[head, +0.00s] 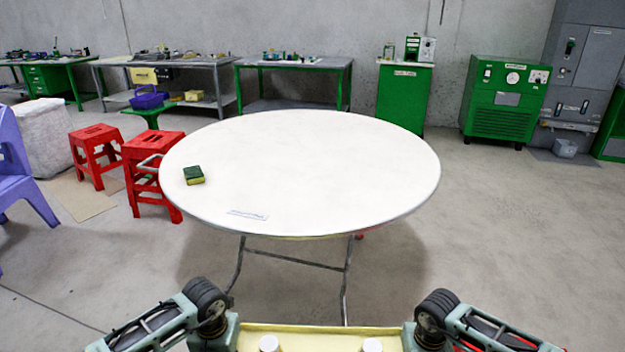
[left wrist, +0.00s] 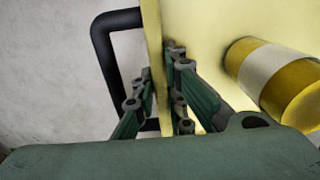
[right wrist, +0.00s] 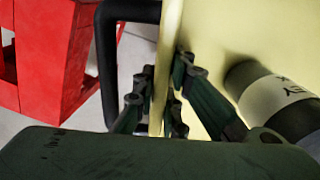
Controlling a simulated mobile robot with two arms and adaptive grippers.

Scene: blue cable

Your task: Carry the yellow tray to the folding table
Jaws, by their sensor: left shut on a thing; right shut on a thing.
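The yellow tray (head: 318,334) shows at the bottom of the head view, with two white-topped containers (head: 269,344) in it. My left gripper (left wrist: 158,100) is shut on the tray's side wall, beside a black handle (left wrist: 100,50). A yellow container with a white band (left wrist: 275,75) stands inside near it. My right gripper (right wrist: 160,100) is shut on the opposite wall, beside another black handle (right wrist: 105,60). A dark container with a pale label (right wrist: 280,100) stands inside there. The folding table (head: 310,170) is round and white, ahead of the tray and apart from it in the picture.
A green and yellow sponge (head: 193,175) lies on the table's left side, and a label (head: 248,214) near its front edge. The rest of the tabletop is clear. Red stools (head: 150,160) and a purple chair (head: 20,165) stand left. Workbenches (head: 290,65) line the back wall.

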